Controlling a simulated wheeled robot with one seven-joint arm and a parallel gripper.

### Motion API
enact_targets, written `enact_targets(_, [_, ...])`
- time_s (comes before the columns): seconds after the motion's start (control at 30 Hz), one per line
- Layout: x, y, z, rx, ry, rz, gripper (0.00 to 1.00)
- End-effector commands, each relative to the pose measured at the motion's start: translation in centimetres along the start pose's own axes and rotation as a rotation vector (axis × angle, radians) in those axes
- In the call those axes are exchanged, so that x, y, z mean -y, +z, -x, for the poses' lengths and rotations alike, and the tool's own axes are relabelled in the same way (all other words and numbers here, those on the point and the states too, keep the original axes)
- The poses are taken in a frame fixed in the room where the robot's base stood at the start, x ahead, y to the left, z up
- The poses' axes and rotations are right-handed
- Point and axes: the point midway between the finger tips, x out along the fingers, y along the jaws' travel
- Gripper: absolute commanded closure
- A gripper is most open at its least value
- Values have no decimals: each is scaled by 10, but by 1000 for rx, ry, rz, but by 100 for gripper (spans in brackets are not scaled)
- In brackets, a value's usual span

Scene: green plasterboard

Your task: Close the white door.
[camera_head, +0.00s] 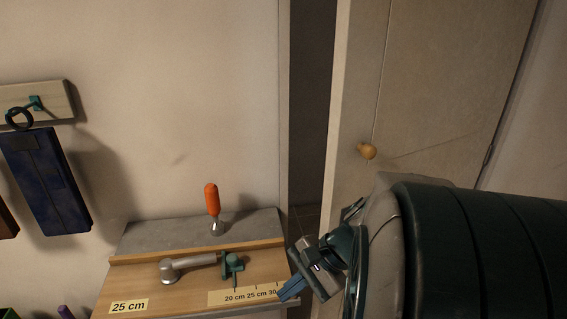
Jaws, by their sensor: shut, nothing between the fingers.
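The white door (432,75) stands ajar on the right, with a dark gap between its left edge and the wall's edge. A round wooden knob (367,151) sits on its face near that left edge. My arm comes in from the lower right in front of the door and hides its lower part. My gripper (289,291) is shut and empty, below and left of the knob, by the right end of the wooden bench. I cannot tell whether it touches the door or the bench.
The bench (190,262) at lower left carries a metal handle (190,265), a green clamp (233,266), an orange-handled tool (212,200) and a "25 cm" label. A blue case (48,180) hangs from a wall hook. The dark opening (312,100) lies beside the door.

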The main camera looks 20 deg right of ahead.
Motion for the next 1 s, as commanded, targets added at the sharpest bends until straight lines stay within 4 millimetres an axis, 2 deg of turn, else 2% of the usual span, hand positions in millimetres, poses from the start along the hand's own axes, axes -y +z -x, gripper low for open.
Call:
enact_targets(0.03, [5, -10, 11, 37, -85, -128, 100])
enact_targets(0.17, [19, -36, 40, 134, -323, -407, 100])
enact_targets(0.3, [23, -76, 86, 229, -613, -673, 100])
enact_targets(0.47, [6, -124, 146, 318, -952, -901, 100])
enact_targets(0.6, [-19, -154, 189, 363, -1187, -1014, 100])
enact_targets(0.7, [-34, -166, 209, 381, -1294, -1055, 100])
enact_targets(0.8, [-41, -172, 218, 390, -1350, -1072, 100])
enact_targets(0.87, [-40, -174, 220, 392, -1362, -1075, 100])
enact_targets(1.0, [-24, -179, 217, 394, -1362, -1076, 100])
